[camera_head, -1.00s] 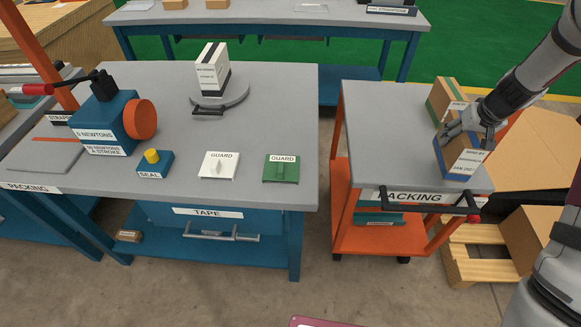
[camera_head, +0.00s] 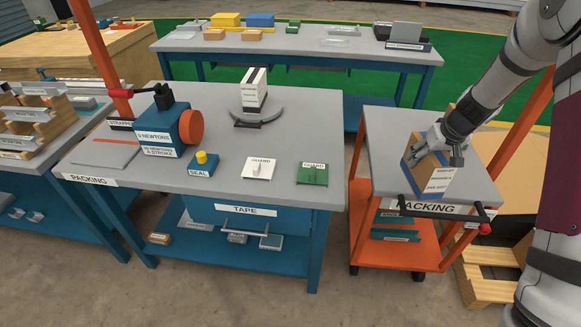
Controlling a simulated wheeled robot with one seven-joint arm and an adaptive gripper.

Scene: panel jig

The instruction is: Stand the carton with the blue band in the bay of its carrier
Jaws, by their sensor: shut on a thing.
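My gripper (camera_head: 438,152) is shut on a cardboard carton with a blue band (camera_head: 436,183) and a white printed label, over the top of the orange packing cart. The blue band runs along its lower and left edges. I cannot tell whether the carton touches the cart top or hangs just above it. Slotted wooden racks with grey labelled plates (camera_head: 36,126) stand on the bench at the far left; I cannot tell whether one is the carton's carrier.
The packing cart (camera_head: 385,130) has a black front handle. Another bench (camera_head: 300,45) stands behind.

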